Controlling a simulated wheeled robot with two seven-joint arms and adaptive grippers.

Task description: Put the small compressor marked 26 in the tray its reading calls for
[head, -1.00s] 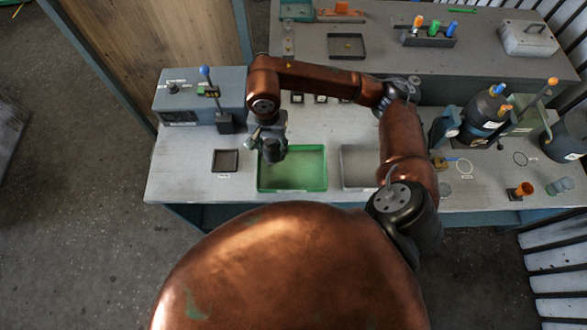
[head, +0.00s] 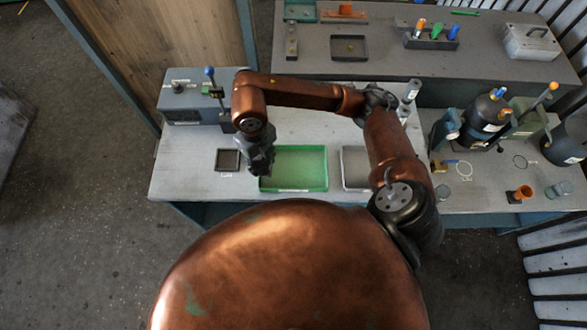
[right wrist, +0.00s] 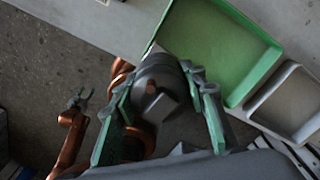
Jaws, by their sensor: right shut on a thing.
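My right gripper (head: 260,165) is near the left edge of the green tray (head: 318,185), above the bench. In the right wrist view, my right gripper (right wrist: 165,105) is shut on a dark grey, rounded part, the small compressor (right wrist: 155,75). The green tray (right wrist: 262,72) lies beside it at upper right and looks empty. No number or reading can be made out on the compressor. A grey tray (head: 346,170) stands right of the green one, partly behind my arm. My left gripper (right wrist: 80,98) shows small at the left of the wrist view, its fingers apart, holding nothing visible.
A small dark square tray (head: 228,160) lies left of the green tray. A grey device (head: 190,100) with a blue-knobbed lever stands at back left. Dark bottles (head: 490,110) and small parts crowd the right. A second bench (head: 385,65) with tools stands behind.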

